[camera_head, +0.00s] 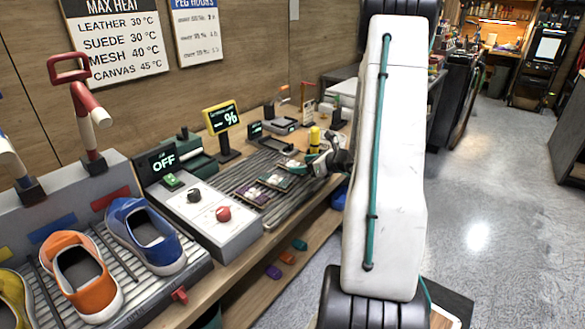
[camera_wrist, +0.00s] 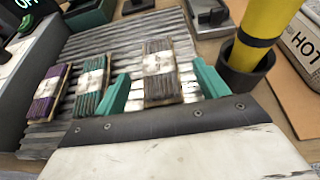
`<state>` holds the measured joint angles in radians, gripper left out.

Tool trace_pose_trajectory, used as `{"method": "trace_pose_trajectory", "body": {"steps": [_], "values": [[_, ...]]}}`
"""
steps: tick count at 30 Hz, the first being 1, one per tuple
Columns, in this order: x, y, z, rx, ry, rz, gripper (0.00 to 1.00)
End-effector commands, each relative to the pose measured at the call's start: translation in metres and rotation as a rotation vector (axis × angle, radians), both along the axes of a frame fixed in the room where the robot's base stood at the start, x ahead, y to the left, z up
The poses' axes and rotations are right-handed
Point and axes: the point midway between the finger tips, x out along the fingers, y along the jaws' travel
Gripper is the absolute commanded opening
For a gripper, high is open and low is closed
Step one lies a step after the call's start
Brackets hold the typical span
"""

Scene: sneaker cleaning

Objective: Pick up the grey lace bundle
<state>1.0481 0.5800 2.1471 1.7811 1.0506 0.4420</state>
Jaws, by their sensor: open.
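The grey lace bundle (camera_wrist: 160,75) lies on the ribbed metal tray (camera_wrist: 128,34) in the wrist view, with a pale band around its middle. My gripper (camera_wrist: 158,88) is open, with one teal finger on each side of the grey bundle's near end; I cannot tell whether they touch it. A teal lace bundle (camera_wrist: 90,86) and a purple lace bundle (camera_wrist: 47,95) lie to its left. In the head view my gripper (camera_head: 312,168) is small and reaches over the right part of the tray; the grey bundle there is partly hidden.
A yellow cylinder in a dark cup (camera_wrist: 242,65) stands close to the right finger. A control box with knobs (camera_head: 208,215) is left of the tray. Blue and orange sneakers (camera_head: 85,290) sit on a rack. A display showing % (camera_head: 223,118) stands behind.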

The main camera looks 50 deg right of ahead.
Motion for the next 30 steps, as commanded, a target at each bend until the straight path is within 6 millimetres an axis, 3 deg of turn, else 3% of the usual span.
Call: {"method": "trace_pose_trajectory", "body": {"steps": [10, 17, 23, 30], "values": [[0.043, 0.008, -0.016, 0.0, 0.001, 0.004, 0.73], [0.046, 0.007, -0.016, -0.001, 0.0, 0.002, 0.73], [0.046, 0.007, -0.016, -0.002, 0.001, 0.002, 0.25], [0.046, 0.007, -0.016, -0.002, 0.001, 0.002, 0.25]]}}
